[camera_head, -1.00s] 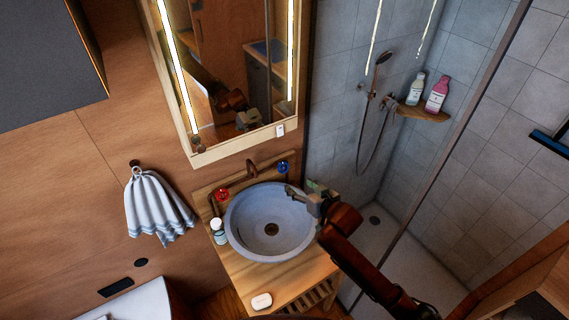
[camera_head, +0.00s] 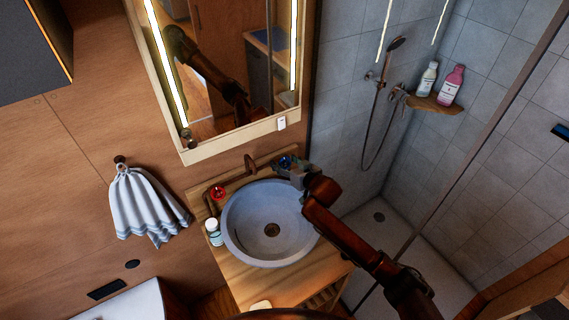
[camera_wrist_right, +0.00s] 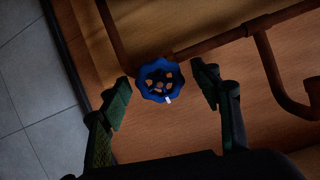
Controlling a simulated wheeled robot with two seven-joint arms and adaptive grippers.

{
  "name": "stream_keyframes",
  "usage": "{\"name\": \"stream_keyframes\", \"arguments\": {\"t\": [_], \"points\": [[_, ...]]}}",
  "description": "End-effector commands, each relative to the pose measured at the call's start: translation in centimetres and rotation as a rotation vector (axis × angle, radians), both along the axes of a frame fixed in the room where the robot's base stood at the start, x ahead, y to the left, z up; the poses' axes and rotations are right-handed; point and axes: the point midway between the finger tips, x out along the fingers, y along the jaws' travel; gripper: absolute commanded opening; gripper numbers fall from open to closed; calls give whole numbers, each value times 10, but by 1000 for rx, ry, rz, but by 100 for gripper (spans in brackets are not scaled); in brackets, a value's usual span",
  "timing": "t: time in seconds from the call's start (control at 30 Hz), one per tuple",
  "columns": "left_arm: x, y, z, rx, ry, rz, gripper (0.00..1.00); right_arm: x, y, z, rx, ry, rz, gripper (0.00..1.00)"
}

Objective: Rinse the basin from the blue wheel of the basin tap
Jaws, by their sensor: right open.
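The blue wheel (camera_wrist_right: 154,92) of the basin tap shows in the right wrist view, between and slightly beyond the two fingertips of my open right gripper (camera_wrist_right: 163,85). A small white mark is on the wheel's rim. In the head view, the blue wheel (camera_head: 285,161) is partly hidden by my right gripper (camera_head: 289,173) at the basin's back right. The red wheel (camera_head: 217,193) is at the back left, with the brown spout (camera_head: 250,164) between them. The round grey basin (camera_head: 238,230) looks empty, and I see no running water. My left gripper is not in view.
A small bottle (camera_head: 213,232) stands on the wooden counter (camera_head: 238,278) left of the basin. A pale soap bar (camera_head: 261,305) lies at the front. The framed mirror (camera_head: 235,147) is above the tap. A striped towel (camera_head: 145,205) hangs at left.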

Motion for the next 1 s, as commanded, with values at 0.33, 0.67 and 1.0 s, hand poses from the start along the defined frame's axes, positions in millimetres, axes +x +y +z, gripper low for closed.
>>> {"name": "stream_keyframes", "arguments": {"t": [0.33, 0.67, 1.0], "points": [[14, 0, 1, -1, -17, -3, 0, 1, 3, -1, 0, 0, 3, 53], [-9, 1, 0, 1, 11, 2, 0, 1, 3, -1, 0, 0, 3, 31], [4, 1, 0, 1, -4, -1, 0, 1, 3, -1, -2, -1, 3, 15]]}}
